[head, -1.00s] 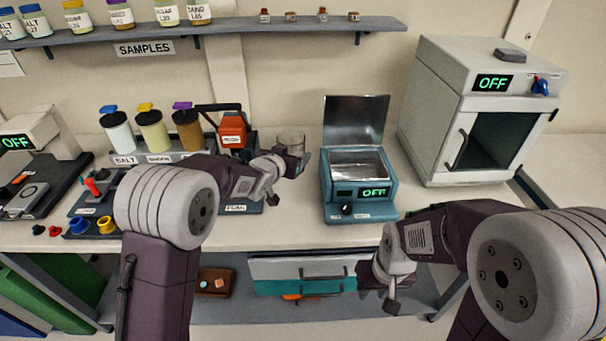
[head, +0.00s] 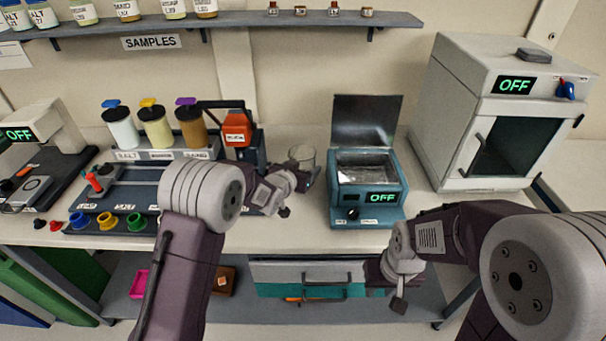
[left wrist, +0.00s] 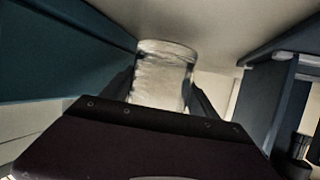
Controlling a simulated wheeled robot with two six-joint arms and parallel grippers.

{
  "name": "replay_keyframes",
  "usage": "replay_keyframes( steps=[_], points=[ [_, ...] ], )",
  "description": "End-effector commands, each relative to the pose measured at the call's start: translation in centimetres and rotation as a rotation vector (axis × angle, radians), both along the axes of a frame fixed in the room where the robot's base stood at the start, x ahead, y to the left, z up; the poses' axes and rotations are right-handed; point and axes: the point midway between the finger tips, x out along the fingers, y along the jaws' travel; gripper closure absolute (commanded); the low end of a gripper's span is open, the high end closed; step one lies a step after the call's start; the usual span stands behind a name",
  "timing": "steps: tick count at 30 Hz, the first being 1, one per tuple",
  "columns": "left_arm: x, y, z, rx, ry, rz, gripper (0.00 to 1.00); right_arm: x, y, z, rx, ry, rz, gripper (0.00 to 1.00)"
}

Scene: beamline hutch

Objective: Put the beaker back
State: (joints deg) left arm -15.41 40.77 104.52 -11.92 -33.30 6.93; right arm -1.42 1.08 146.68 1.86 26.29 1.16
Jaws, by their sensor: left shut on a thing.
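The clear glass beaker (head: 302,156) is in my left gripper (head: 306,178), left of the blue heating unit in the head view. In the left wrist view the beaker (left wrist: 163,75) stands between the two dark fingers, which are shut on it. My arm and gripper hide its lower part in the head view, so I cannot tell whether it touches the bench. My right gripper (head: 380,275) is low at the front edge of the bench, near the drawer. Its fingertips are not clear.
The blue unit (head: 367,207) with a raised lid reads OFF. A white oven (head: 465,110) stands at the right. An orange-topped device (head: 238,130) and a rack with several jars (head: 155,155) are left of the beaker. A shelf (head: 220,22) runs above.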

Motion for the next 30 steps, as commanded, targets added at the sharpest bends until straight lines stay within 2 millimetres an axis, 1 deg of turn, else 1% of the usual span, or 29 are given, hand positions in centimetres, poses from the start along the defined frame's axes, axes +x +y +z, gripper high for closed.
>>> replay_keyframes(
  steps=[1, 3, 10, 14, 15, 17, 18, 26, 29, 30],
  points=[
    [0.0, 0.0, -1.2, 0.001, 0.004, 0.000, 0.85, 0.0, 0.0, -0.2, 0.000, 0.000, 0.000, 0.68],
    [0.0, 0.0, -2.2, -0.001, 0.003, 0.001, 0.85, 0.0, 0.0, -0.3, 0.000, 0.000, 0.000, 0.68],
    [0.0, 0.0, -2.2, -0.001, -0.001, 0.000, 0.85, 0.0, 0.0, -0.3, 0.000, 0.000, 0.000, 0.68],
    [0.0, 0.0, -2.7, -0.001, -0.001, 0.000, 0.85, 0.0, 0.0, -0.7, 0.000, 0.000, 0.000, 0.68],
    [0.0, 0.0, -2.7, -0.001, 0.000, 0.000, 0.29, 0.0, 0.0, -0.7, 0.000, 0.000, 0.000, 0.68],
    [0.0, 0.0, -2.6, -0.001, 0.000, 0.000, 0.12, 0.0, 0.0, -0.6, 0.000, 0.000, 0.000, 0.68],
    [0.0, 0.0, -2.6, -0.001, 0.000, 0.000, 0.10, 0.0, 0.0, -0.6, 0.000, 0.000, 0.000, 0.68],
    [0.0, 0.0, -2.5, 0.000, 0.001, 0.000, 0.10, 0.0, 0.0, -0.5, 0.000, 0.000, 0.000, 0.68],
    [0.0, 0.0, -1.8, -0.001, 0.000, 0.000, 0.10, 0.0, 0.0, 0.2, 0.000, 0.000, 0.000, 0.68],
    [-0.5, 0.2, -1.9, 0.000, 0.001, 0.000, 0.10, 0.0, 0.0, -0.2, 0.000, 0.000, 0.000, 0.68]
  ],
)
